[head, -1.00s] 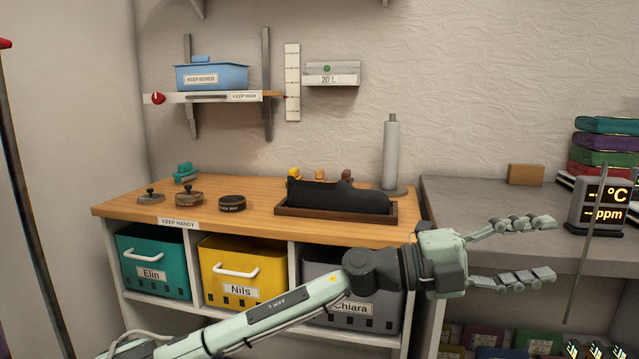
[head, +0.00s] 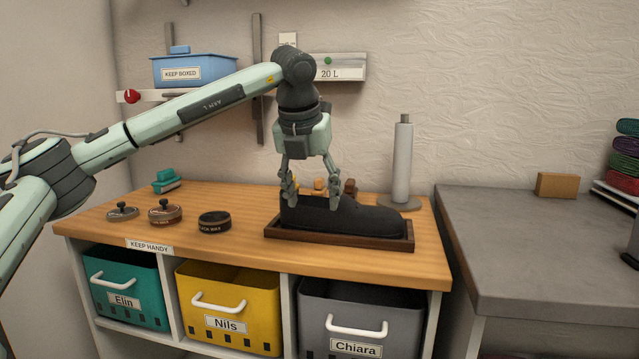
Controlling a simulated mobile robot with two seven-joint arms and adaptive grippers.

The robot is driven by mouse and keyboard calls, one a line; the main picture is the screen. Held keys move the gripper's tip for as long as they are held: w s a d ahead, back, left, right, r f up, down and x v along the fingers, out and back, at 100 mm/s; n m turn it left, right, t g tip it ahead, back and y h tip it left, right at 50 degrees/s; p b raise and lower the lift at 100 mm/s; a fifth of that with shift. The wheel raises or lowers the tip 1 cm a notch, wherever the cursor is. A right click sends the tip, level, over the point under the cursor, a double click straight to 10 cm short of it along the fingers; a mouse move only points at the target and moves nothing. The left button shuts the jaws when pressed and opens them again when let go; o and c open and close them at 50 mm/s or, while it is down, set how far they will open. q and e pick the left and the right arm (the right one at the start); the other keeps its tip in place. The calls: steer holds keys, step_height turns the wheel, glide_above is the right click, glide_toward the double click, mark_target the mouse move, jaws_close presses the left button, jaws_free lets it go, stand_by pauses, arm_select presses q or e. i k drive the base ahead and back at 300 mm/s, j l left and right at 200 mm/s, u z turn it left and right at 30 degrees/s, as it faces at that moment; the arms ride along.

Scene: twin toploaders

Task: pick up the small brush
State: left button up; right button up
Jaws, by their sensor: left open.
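My left gripper (head: 311,192) points straight down over the wooden bench top, open, its two fingers spread at the black shoe-shaped block (head: 345,218). A small orange-tan top (head: 319,185) shows between the fingers, behind the block. A brown knob (head: 350,187) stands just right of the right finger. A yellow piece is mostly covered by the left finger. The lower parts of these are hidden by the block, so I cannot tell which one is the small brush. My right gripper is not in view.
The block sits in a dark wooden tray (head: 338,243). A grey roll on a stand (head: 402,165) is close on the right. Round tins (head: 214,222) and a teal item (head: 167,181) are at left. A wall shelf with a blue box (head: 185,72) is above.

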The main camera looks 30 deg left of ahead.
mark_target(319, 189)
steer(key=i+j, duration=0.65)
steer(key=i, duration=0.25)
